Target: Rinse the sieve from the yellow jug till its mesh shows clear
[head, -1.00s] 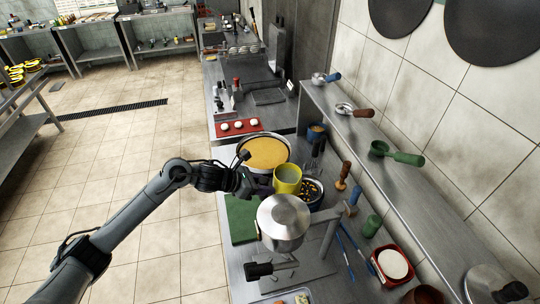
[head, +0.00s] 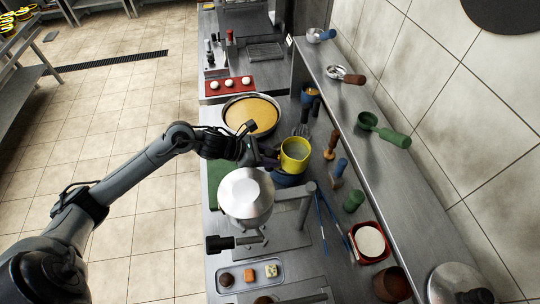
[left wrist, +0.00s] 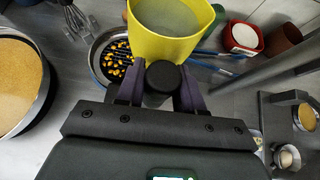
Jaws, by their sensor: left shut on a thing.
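The yellow jug (head: 295,155) is held by my left gripper (head: 268,158), which is shut on its dark handle (left wrist: 163,76). The jug looks close to upright, with greyish liquid visible inside. It also shows in the left wrist view (left wrist: 168,30). The round sieve (left wrist: 110,58) has dark mesh with several yellow bits on it. In the head view the jug is over it and hides most of it; a blue-rimmed part (head: 290,180) shows below. I see no stream of liquid. My right gripper is not in view.
A wide pan of yellow-orange content (head: 251,115) stands behind the jug. Wooden-handled and coloured tools (head: 338,167) stand to the right, below a wall shelf (head: 385,165). A small food tray (head: 249,275) lies nearest.

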